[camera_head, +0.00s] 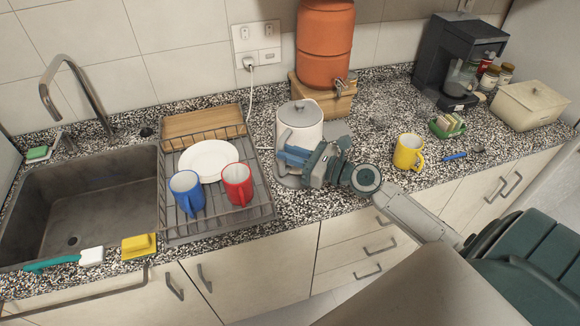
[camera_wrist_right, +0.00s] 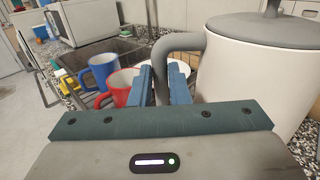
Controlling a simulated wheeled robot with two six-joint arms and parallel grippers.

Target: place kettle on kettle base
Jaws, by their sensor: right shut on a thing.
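My gripper hides the kettle's lower part. My left gripper is not in view.
A dish rack (camera_head: 220,226) with a white plate, blue mug and red mug stands left of the kettle. An orange dispenser (camera_head: 325,45) on a wooden stand is behind it. A yellow mug (camera_head: 408,152) is to the right. Bare counter lies in front.

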